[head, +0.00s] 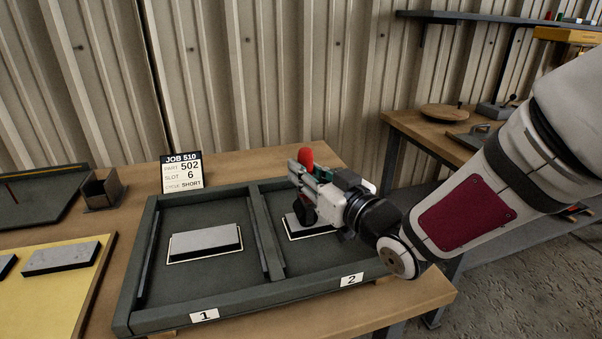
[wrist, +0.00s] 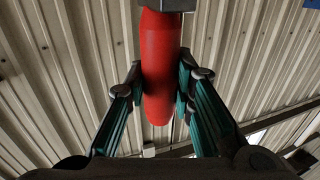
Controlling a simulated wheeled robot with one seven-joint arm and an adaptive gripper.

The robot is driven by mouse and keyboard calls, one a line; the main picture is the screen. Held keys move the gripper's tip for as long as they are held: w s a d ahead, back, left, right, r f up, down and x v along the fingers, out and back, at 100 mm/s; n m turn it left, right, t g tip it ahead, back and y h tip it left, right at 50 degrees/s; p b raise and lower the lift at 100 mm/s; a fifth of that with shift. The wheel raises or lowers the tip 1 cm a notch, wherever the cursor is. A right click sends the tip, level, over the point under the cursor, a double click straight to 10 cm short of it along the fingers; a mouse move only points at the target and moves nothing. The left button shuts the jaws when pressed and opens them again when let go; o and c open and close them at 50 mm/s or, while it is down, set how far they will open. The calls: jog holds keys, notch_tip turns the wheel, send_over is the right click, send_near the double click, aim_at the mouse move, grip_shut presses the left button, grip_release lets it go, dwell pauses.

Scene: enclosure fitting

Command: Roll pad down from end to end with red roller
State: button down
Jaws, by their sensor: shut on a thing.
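My gripper (head: 308,178) is over compartment 2 of the dark tray (head: 158,322), in the head view. It is shut on the red roller (head: 306,157), whose red part shows at its fingers. In the wrist view the red roller (wrist: 161,70) stands between the two fingers (wrist: 160,90). A grey pad (head: 206,240) with a pale edge lies flat in compartment 1. A second grey pad (head: 310,232) lies in compartment 2, partly hidden by my gripper.
A job card (head: 182,172) stands behind the tray, reading part 502, slot 6, cycle short. A small open box (head: 102,190) is to its left. A yellow board (head: 60,300) with grey blocks lies at the left. Another bench (head: 408,122) stands at the back right.

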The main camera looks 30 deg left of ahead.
jog(key=shift+w+d, duration=0.1)
jog(key=shift+w+d+f+b, duration=0.1)
jog(key=shift+w+d+b, duration=0.2)
jog(key=shift+w+d, duration=0.7)
jog(key=shift+w+d+b, duration=0.25)
jog(key=shift+w+d, duration=0.5)
jog(key=shift+w, duration=0.3)
jog(key=shift+d, duration=0.1)
jog(key=shift+w+d, duration=0.8)
jog(key=shift+w, duration=0.25)
jog(key=shift+r, duration=0.2)
jog(key=shift+f, duration=0.15)
notch_tip(320, 180, up, 7)
jog(key=p, duration=0.4)
dwell(1.0)
